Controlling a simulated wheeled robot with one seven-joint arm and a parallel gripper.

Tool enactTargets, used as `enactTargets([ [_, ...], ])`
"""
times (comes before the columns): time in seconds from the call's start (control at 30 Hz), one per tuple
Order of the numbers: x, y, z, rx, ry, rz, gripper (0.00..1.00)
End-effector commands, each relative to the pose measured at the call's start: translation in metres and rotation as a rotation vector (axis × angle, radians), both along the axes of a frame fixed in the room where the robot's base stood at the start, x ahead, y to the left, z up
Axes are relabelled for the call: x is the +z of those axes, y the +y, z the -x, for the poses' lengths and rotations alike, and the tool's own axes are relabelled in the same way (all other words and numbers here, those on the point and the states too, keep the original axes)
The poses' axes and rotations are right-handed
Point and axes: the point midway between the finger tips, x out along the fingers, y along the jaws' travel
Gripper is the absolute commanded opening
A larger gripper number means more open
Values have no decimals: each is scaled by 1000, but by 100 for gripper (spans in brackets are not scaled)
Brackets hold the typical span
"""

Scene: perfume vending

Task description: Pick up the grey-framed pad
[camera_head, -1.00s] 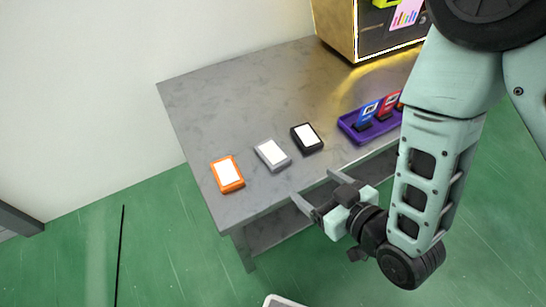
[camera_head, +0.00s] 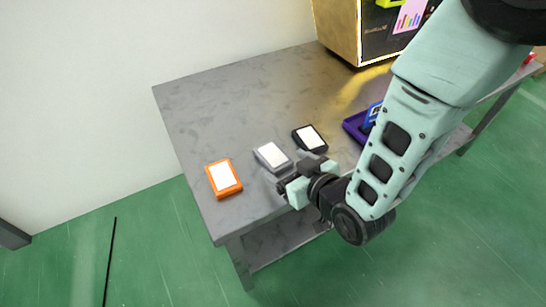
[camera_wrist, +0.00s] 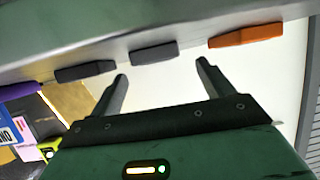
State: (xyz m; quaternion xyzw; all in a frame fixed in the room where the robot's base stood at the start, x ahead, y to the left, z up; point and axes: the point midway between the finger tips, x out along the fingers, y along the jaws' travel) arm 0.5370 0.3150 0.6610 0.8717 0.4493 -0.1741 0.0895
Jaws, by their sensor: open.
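The grey-framed pad (camera_head: 272,156), with a white face, lies on the grey table between an orange-framed pad (camera_head: 223,179) and a black-framed pad (camera_head: 310,139). My gripper (camera_head: 288,173) is just to the front right of the grey pad, at the table's front part, with its fingers hard to make out there. In the wrist view my gripper (camera_wrist: 162,70) is open and empty. The grey pad (camera_wrist: 153,53) shows edge-on ahead of the gap between the fingertips, with the black pad (camera_wrist: 85,71) to the left and the orange pad (camera_wrist: 246,36) to the right.
A purple tray (camera_head: 354,127) with upright blue-labelled items stands to the right, partly hidden by my arm. A gold and black vending box (camera_head: 345,35) stands at the back. The table (camera_head: 215,110) is clear behind the pads. A white wall is on the left.

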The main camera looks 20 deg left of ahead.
Motion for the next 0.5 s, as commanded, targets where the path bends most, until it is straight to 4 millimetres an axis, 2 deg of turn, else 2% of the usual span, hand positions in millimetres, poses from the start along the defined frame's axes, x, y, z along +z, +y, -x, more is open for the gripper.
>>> enactTargets([
  [0.3, -16, 31, -25, 1, -2, -1, 80],
  [0.5, -18, 37, -30, 0, -2, -1, 80],
])
